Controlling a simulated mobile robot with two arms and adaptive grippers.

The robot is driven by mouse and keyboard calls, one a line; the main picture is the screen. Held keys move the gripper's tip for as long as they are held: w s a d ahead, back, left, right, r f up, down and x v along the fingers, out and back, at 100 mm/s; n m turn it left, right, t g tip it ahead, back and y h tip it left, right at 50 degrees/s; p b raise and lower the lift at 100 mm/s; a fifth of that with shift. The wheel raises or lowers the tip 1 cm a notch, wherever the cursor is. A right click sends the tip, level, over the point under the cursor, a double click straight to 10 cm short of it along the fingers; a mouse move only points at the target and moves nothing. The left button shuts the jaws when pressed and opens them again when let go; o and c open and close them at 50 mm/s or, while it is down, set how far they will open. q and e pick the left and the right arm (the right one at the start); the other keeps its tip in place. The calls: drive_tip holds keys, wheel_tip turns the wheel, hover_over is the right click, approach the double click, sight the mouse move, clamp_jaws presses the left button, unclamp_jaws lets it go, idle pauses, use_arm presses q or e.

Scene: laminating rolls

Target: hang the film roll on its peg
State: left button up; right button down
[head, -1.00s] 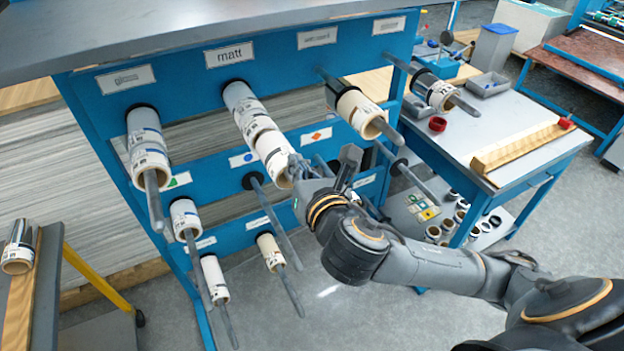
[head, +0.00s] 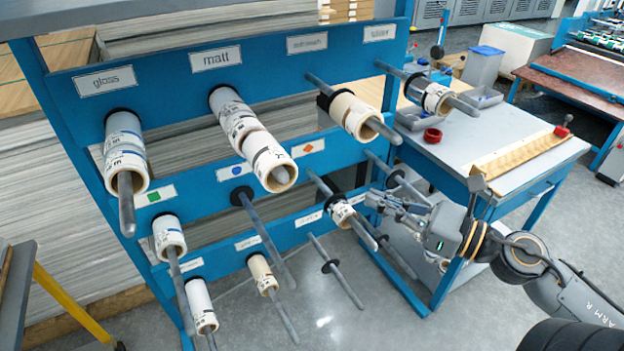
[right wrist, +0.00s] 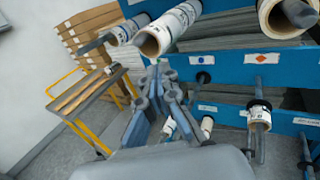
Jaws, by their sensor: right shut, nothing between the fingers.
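The peg's tip shows inside the front roll's open core. That front roll also seems to show in the right wrist view (right wrist: 168,32), above my fingers. My right gripper (head: 380,200) is shut and empty. It is in front of the rack's right side, apart from the matt rolls and to the right of a small roll (head: 342,213). Its fingers also show in the right wrist view (right wrist: 158,82). My left gripper is out of view.
The blue rack (head: 75,100) has several long protruding pegs, some with rolls, including gloss (head: 125,152) and a top-row roll (head: 355,115). A bare peg (head: 265,240) sticks out mid-row. A grey table (head: 520,135) with a red ring (head: 432,135) stands right.

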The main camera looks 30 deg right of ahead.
drive_tip(key=p+x, duration=0.5)
drive_tip(key=x, duration=0.9)
